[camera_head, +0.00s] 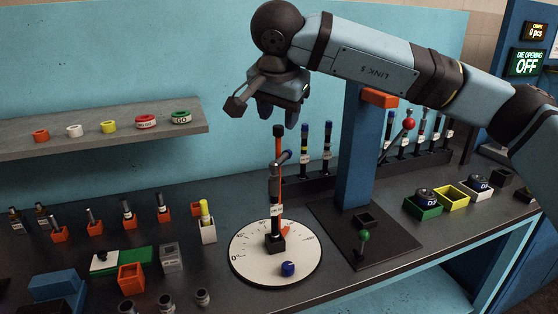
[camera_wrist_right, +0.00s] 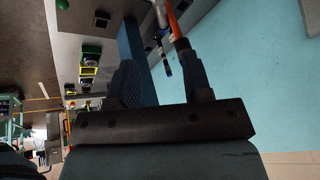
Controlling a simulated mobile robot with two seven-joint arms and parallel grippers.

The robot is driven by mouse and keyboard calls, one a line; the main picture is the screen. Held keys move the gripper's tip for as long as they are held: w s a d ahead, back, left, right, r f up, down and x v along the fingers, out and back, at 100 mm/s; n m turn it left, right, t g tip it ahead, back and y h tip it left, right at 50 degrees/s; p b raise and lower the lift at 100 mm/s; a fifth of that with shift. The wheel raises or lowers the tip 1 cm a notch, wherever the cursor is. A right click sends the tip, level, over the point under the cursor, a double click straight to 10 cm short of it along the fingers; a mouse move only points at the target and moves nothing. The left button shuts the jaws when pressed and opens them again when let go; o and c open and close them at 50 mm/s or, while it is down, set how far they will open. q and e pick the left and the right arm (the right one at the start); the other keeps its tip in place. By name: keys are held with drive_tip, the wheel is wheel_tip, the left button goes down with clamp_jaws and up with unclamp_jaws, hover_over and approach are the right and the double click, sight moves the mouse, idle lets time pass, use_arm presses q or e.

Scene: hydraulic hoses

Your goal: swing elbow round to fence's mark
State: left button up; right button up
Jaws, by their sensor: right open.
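The elbow (camera_head: 284,158) is a grey bent fitting with a dark blue end, atop an upright labelled hose (camera_head: 274,190). The hose stands in a black block on the white round dial (camera_head: 250,262). An orange upright (camera_head: 279,150) with a black top, probably the fence, stands close behind it. My right gripper (camera_head: 278,112) is open and empty above the elbow, fingers downward. In the right wrist view, the elbow (camera_wrist_right: 160,28) and the orange upright (camera_wrist_right: 175,22) show beyond the open fingers. My left gripper is out of view.
A shelf (camera_head: 100,138) with coloured rings is at left. Several small blocks and fittings crowd the bench's left.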

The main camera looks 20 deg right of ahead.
sight(280, 159)
drive_tip(key=x, duration=1.3)
drive_tip(key=shift+a, duration=0.1)
drive_tip(key=shift+c, duration=0.2)
drive_tip(key=c, duration=0.5)
drive_tip(key=shift+c, duration=0.2)
